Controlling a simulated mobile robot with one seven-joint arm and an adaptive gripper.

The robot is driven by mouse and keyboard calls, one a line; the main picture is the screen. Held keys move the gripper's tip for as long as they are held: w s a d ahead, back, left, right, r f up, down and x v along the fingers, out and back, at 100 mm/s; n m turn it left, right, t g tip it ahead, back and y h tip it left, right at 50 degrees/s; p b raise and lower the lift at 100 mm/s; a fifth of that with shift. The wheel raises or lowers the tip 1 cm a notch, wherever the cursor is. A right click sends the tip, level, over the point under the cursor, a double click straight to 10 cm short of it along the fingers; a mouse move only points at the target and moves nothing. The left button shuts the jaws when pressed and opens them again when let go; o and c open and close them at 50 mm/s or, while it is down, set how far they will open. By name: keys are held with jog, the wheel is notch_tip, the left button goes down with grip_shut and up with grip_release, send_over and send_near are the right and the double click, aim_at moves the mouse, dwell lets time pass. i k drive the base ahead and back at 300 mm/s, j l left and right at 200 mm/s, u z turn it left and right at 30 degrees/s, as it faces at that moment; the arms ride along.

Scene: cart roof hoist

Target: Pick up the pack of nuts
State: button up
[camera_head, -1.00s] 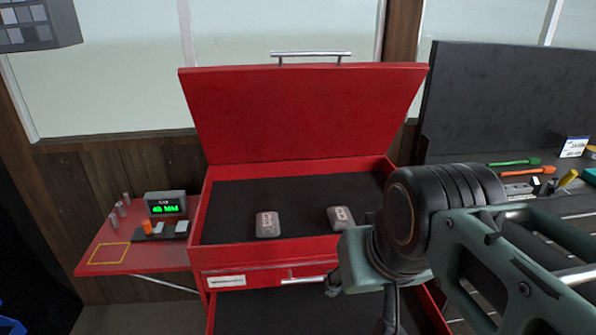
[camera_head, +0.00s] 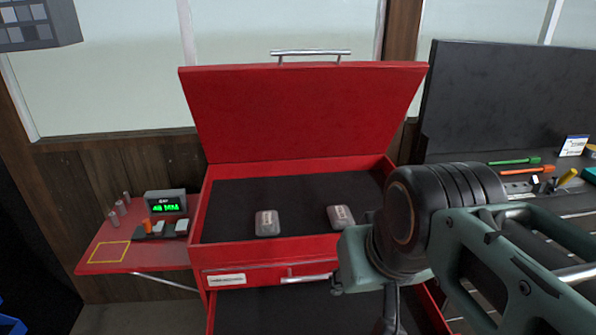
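Two small grey packs with printed labels lie apart on the dark liner of the open top tray of the red tool chest (camera_head: 277,251). One is the left pack (camera_head: 267,223) and the other is the right pack (camera_head: 341,217). Their print is too small to read, so I cannot tell which holds nuts. My arm comes in from the right, over the chest's right side. Its dark lower end, towards my gripper (camera_head: 390,312), hangs over the open drawer below and runs off the bottom edge. The fingertips do not show clearly.
The chest's raised lid (camera_head: 305,115) stands behind the tray. An open drawer (camera_head: 262,312) juts out below. A red side shelf (camera_head: 100,257) at the left holds a green-lit display (camera_head: 166,203) and small parts. A dark bench (camera_head: 510,100) with tools stands at the right.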

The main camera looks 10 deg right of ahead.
aim_at(340, 217)
jog(key=k, duration=0.6)
jog(key=k+j+u, duration=0.1)
jog(key=k+u, duration=0.15)
jog(key=k, duration=0.4)
jog(key=u, duration=1.15)
jog(key=i+l, duration=0.1)
jog(key=l, duration=1.2)
jog(key=i+l, duration=0.1)
jog(key=l, duration=1.2)
jog(key=i+l+u, duration=0.1)
jog(key=l, duration=1.15)
